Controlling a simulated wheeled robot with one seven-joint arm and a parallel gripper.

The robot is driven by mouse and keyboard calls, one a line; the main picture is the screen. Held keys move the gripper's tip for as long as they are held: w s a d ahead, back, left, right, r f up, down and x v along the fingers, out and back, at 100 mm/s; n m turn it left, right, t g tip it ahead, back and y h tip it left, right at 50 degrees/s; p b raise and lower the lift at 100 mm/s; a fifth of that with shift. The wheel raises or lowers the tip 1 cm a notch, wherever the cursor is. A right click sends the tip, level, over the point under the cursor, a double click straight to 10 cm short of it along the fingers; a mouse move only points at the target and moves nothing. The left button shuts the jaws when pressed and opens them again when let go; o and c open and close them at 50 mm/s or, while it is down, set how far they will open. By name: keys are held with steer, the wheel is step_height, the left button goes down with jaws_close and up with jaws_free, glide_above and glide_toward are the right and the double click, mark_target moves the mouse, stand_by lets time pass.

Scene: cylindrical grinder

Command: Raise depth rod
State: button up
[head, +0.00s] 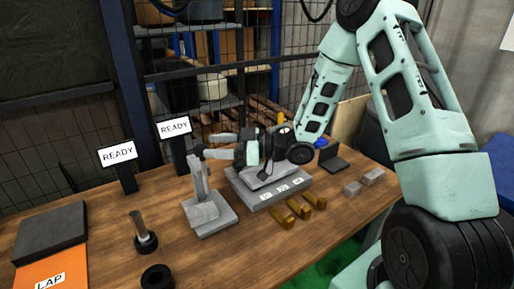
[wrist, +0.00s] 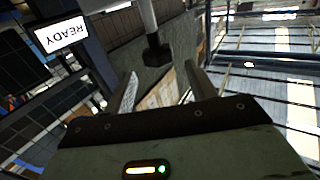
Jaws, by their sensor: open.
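My gripper (head: 209,146) is open, its fingers pointing left just beside the top of a grey upright post (head: 200,178) on a grey block base (head: 212,214). In the wrist view, a pale rod with a dark end piece (wrist: 155,53) appears beyond and between the spread fingers, apart from them; it seems to be this post's top. A second short upright rod (head: 139,224) stands in a black round collar (head: 146,243) to the left. I cannot tell for certain which one is the depth rod.
Two READY signs (head: 117,154) stand at the back. A grey fixture (head: 268,190) lies under my gripper's wrist, with several brass pieces (head: 298,210) in front. A black ring (head: 157,277), a dark plate (head: 50,232) and an orange LAP mat (head: 70,268) are at left.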

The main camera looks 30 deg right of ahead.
steer(key=b+v, duration=0.2)
steer(key=v, duration=1.1)
steer(key=shift+w+a, duration=0.1)
steer(key=shift+a, duration=0.05)
steer(key=w+a+f+m+g+h, duration=0.2)
steer(key=w+a+h, duration=0.1)
steer(key=a+h, duration=0.85)
steer(key=s+a+g+h, duration=0.1)
steer(key=s+a+g, duration=0.3)
steer(key=s, duration=0.9)
steer(key=s+a+m+g+h, duration=0.1)
steer(key=s+a+g, duration=0.3)
steer(key=s, duration=0.9)
steer(key=shift+s+a+r+m+h, duration=0.2)
steer(key=shift+s+a+m+h, duration=0.1)
steer(key=shift+s+a+h, duration=0.25)
